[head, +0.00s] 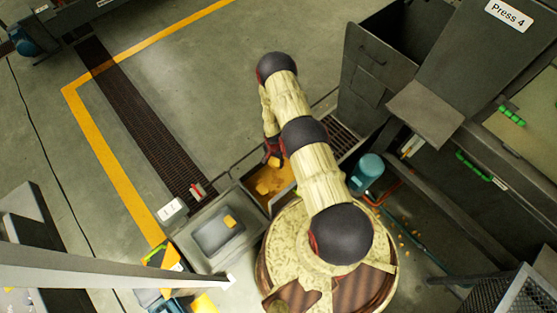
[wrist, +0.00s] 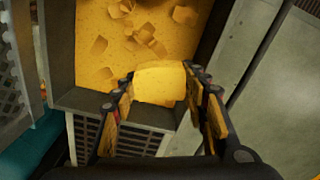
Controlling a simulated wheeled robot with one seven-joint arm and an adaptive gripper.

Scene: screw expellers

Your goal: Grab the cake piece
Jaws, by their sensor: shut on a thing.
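A yellow cake piece (wrist: 160,83) is between the two fingers of my gripper (wrist: 163,88) in the wrist view. The gripper is shut on it, with a fingertip at each side. Below it in that view, a metal bin (wrist: 63,45) holds yellow-orange material with several loose flakes and pieces. In the head view, my gripper (head: 273,158) is over the bin's edge, partly hidden by my arm. A yellow piece (head: 268,187) shows just below it there; I cannot tell whether it is the held one.
A grey tray (head: 205,246) with a yellow piece (head: 230,221) on it stands left of the bin. A teal motor (head: 368,169) and press frame stand to the right. A floor grating (head: 130,110) and open floor lie beyond.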

